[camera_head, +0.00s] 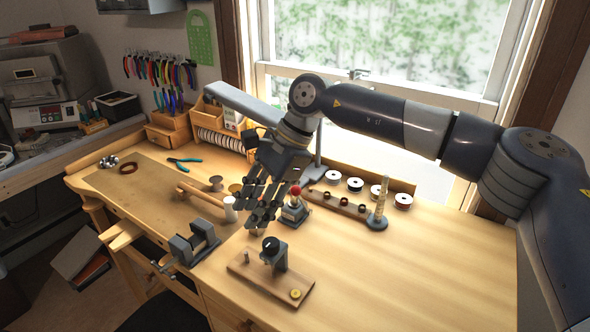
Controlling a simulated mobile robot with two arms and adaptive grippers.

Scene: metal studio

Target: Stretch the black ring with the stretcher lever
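My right gripper (262,217) reaches in from the right and points down over the middle of the bench. Its several jointed dark fingers look spread, with nothing visible between them. Just right of the fingertips stands a small dark metal device with a red ball knob (295,190), which looks like the stretcher and its lever; the fingers overlap its left side in the picture, and I cannot tell if they touch. Several dark rings (344,202) sit on a wooden strip (361,213) behind it. I cannot tell which is the black ring. My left gripper is not in view.
A clamp-like tool (273,252) stands on a small wooden board (262,283) in front. A tapered mandrel (380,205) stands right of the strip. Spools (355,184) line the back. A vise (195,243) is at the front edge. The right bench top is clear.

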